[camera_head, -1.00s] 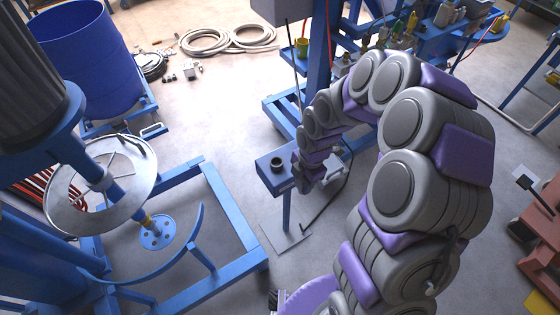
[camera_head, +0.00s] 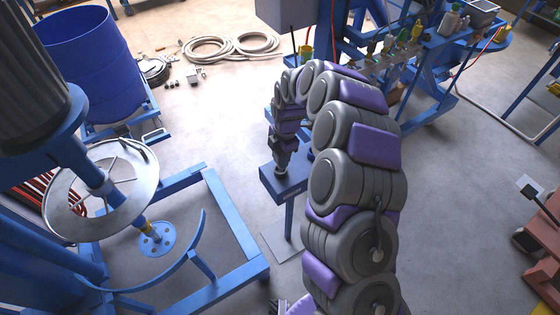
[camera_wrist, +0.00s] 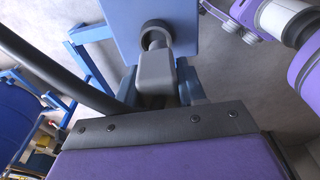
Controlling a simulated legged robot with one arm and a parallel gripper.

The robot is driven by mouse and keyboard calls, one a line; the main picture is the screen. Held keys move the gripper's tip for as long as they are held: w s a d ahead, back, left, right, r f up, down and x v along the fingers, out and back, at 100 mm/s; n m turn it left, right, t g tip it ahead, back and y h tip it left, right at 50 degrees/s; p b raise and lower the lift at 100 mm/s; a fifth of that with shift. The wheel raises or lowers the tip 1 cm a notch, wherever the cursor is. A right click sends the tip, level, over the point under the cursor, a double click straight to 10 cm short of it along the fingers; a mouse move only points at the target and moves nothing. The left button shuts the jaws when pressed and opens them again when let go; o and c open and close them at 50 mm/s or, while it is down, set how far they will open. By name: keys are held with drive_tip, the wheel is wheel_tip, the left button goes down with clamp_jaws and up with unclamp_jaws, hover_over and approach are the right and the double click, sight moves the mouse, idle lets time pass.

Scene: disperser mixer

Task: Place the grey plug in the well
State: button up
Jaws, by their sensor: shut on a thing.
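The grey plug (camera_wrist: 156,72) is a rounded block in the middle of the wrist view, with a narrower end toward the well. My gripper (camera_wrist: 158,88) is shut on it, a finger on either side. The well (camera_wrist: 156,30) is a dark round ring on the blue stand top (camera_wrist: 185,18). The plug overlaps the ring's near edge in this view; I cannot tell whether it touches or enters it. In the head view my gripper (camera_head: 282,166) points down over the blue stand (camera_head: 268,184), and hides the plug and most of the well.
A blue mixer frame (camera_head: 232,217) with a metal disc (camera_head: 145,165) stands left of the stand. A blue drum (camera_head: 95,65) is behind it. A blue bench with bottles (camera_head: 420,45) stands at the back right. Open floor lies between.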

sight(279, 161)
drive_tip(key=shift+w+a, duration=0.25)
drive_tip(key=shift+a, duration=0.15)
drive_tip(key=shift+d+f+b, duration=0.2)
drive_tip(key=shift+d+f, duration=0.05)
drive_tip(key=shift+f, duration=0.65)
drive_tip(key=shift+d+f+b, duration=0.15)
drive_tip(key=shift+d+f, duration=0.05)
drive_tip(key=shift+f, duration=0.65)
drive_tip(key=shift+a+f, duration=0.1)
drive_tip(key=shift+a, duration=0.05)
drive_tip(key=o, duration=1.2)
drive_tip(key=shift+a, duration=0.1)
